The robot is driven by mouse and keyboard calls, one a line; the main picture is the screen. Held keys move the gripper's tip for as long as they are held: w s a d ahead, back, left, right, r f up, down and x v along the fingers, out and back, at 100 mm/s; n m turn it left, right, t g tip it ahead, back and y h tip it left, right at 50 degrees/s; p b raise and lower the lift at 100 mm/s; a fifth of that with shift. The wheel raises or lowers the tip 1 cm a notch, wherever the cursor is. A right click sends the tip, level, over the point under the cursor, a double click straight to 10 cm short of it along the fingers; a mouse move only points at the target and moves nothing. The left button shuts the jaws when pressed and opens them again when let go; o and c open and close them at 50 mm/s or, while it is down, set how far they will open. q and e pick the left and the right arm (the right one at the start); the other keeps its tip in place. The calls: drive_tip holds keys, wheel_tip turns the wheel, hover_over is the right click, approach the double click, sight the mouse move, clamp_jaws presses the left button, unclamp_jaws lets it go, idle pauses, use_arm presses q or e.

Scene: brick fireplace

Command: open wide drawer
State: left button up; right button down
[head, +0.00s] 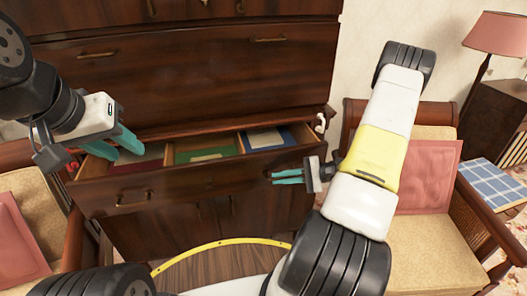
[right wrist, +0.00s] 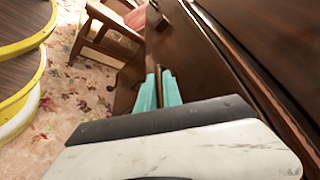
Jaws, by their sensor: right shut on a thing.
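The wide drawer (head: 222,180) of the dark wooden cabinet is pulled partly out, and its inside shows from above. A brass handle (head: 133,198) is on the left of its front. My right gripper (head: 274,177) is at the right part of the drawer front, shut on the right handle, which its teal fingers mostly hide. In the right wrist view the fingers (right wrist: 160,88) close around a thin brown piece beside the dark front. My left gripper (head: 128,152) is over the drawer's left end, with its teal fingers apart and nothing visible between them.
The drawer has sections holding a red item (head: 140,165), a green item (head: 203,155) and a blue item (head: 268,138). Closed drawers (head: 200,70) are above, cupboard doors (head: 215,215) below. Armchairs with pink cushions (head: 428,175) (head: 18,245) stand close on both sides.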

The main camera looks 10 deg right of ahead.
drive_tip(key=s, duration=1.9)
drive_tip(key=shift+d, duration=0.1)
drive_tip(key=c, duration=1.8)
unclamp_jaws()
drive_tip(key=v, duration=0.7)
drive_tip(key=shift+s+d+r, duration=0.1)
drive_tip(key=shift+d, duration=0.3)
drive_tip(key=shift+d, duration=0.1)
